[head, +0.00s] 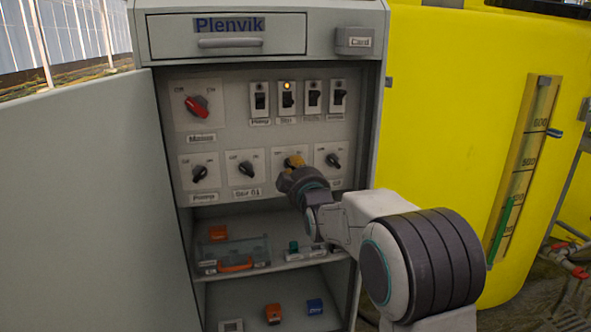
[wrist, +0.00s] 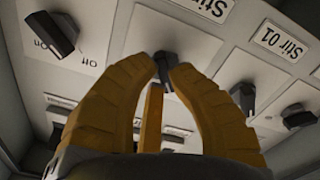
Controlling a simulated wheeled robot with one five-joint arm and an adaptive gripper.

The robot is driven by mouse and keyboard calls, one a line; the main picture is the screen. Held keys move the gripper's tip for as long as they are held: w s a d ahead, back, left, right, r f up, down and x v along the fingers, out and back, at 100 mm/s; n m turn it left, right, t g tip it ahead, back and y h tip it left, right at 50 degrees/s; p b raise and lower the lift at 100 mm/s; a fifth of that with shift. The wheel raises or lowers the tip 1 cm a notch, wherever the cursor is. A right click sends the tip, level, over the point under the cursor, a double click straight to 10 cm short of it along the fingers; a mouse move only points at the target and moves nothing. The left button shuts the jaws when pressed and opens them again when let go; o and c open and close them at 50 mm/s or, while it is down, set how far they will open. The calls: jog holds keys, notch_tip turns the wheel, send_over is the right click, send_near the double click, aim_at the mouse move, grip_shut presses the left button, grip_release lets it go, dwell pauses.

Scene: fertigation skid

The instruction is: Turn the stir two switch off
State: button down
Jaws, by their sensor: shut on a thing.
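The stir two switch is a dark rotary knob (wrist: 165,68) on a pale plate, seen upside down in the wrist view between my yellow fingertips. The label "Stir" shows by it, its number partly cut off. My gripper (wrist: 163,72) is shut on this knob. In the head view my gripper (head: 294,161) is at the third knob of the lower row and hides that knob and its label. I cannot tell exactly which way the knob points.
The Stir 01 knob (head: 246,169) and a pump knob (head: 199,173) are to the left, another knob (head: 333,160) close on the right. Above are several rocker switches (head: 288,100), a lit lamp (head: 287,86) and a red main switch (head: 197,105). The open cabinet door (head: 85,200) is left.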

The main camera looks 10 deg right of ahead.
jog(key=shift+r+n, duration=0.3)
jog(key=shift+n, duration=0.7)
jog(key=c, duration=1.1)
grip_release()
jog(key=shift+f, duration=0.2)
jog(key=shift+s, duration=0.1)
jog(key=s, duration=1.1)
jog(key=shift+s+a, duration=0.1)
jog(key=shift+s, duration=0.25)
